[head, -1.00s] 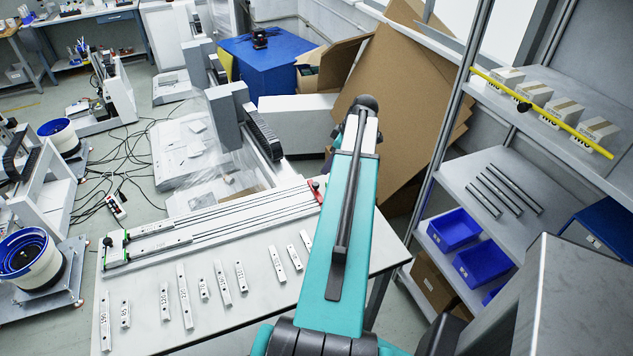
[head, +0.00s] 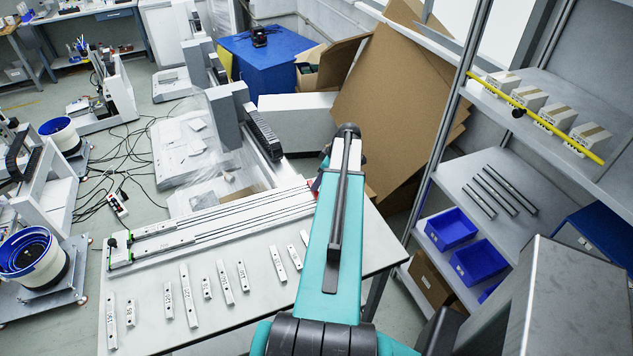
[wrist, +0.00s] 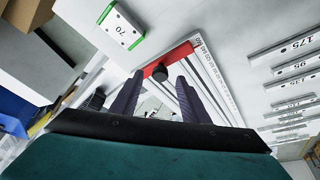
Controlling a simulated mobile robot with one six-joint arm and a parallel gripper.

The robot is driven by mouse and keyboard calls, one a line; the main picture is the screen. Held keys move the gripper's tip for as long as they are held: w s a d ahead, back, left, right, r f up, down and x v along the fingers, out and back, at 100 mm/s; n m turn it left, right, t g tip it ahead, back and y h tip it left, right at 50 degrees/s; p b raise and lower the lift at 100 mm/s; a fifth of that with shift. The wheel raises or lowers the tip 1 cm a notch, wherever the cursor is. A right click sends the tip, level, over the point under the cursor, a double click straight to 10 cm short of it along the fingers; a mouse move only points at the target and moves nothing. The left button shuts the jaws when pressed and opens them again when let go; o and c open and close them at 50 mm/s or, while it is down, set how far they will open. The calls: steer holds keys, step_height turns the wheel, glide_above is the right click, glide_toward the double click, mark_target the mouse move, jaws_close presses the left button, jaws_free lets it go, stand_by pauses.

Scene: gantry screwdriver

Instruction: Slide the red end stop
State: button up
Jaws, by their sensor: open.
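The red end stop (wrist: 178,54) lies across the rail fixture in the wrist view, with a black knob (wrist: 160,73) on its near side. In the head view only a sliver of the red end stop (head: 312,185) shows at the fixture's right end; my arm covers the rest. My gripper (wrist: 159,76) is open and empty, its two dark fingers pointing toward the end stop, one on each side of the knob in the picture. I cannot tell whether they touch it. The white rail fixture (head: 215,226) with a scale runs along the table's back.
Several numbered white bars (head: 188,296) lie on the table (head: 240,316) in front of the fixture. A shelf rack with blue bins (head: 451,231) stands at the right.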

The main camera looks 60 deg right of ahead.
steer(key=shift+x, duration=0.9)
jaws_close()
